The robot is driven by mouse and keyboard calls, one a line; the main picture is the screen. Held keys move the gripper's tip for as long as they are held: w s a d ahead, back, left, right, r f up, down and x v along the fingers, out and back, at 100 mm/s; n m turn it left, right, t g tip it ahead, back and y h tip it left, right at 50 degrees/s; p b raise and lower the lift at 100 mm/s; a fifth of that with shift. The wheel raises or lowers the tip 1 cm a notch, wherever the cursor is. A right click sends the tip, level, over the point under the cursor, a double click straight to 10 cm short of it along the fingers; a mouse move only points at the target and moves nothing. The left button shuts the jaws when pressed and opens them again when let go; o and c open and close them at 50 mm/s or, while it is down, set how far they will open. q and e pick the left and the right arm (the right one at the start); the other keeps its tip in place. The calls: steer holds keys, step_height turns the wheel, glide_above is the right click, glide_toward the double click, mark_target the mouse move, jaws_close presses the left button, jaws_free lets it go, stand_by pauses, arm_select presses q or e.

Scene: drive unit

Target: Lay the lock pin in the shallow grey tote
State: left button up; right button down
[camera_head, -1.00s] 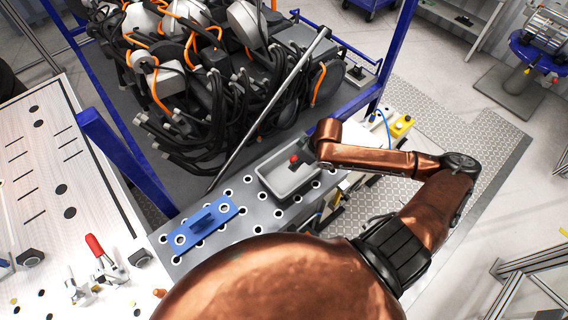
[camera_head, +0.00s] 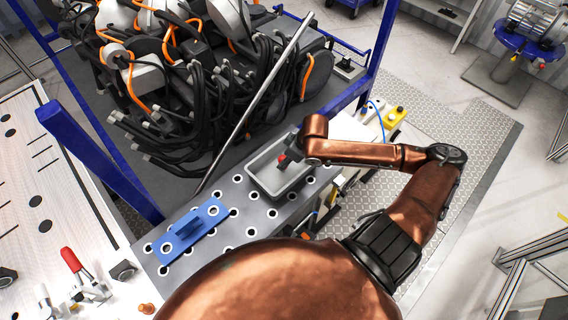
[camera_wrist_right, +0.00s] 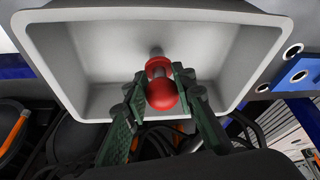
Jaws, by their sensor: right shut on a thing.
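The lock pin (camera_wrist_right: 162,92) has a round red knob and a red collar. In the right wrist view, its thin grey shaft points toward the tote's floor. My right gripper (camera_wrist_right: 160,88) is shut on the pin, its green fingers on either side of the knob. The shallow grey tote (camera_wrist_right: 110,50) lies directly beyond the pin. In the head view the tote (camera_head: 262,183) stands on a perforated grey plate, and the red knob (camera_head: 283,160) shows over its inside. I cannot tell whether the shaft touches the floor. My left gripper is not in view.
A blue block with a raised handle (camera_head: 194,228) lies on the perforated plate (camera_head: 232,222), left of the tote. A long metal bar (camera_head: 262,95) leans close to the tote's left side. The drive unit with its dark cables (camera_head: 205,85) stands behind. The tote's interior looks otherwise empty.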

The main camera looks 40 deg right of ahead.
steer(key=shift+w, duration=0.15)
steer(key=c, duration=1.6)
jaws_free()
steer(key=shift+f, duration=0.1)
steer(key=p+v, duration=0.1)
steer(key=v, duration=1.1)
steer(key=shift+a, duration=0.1)
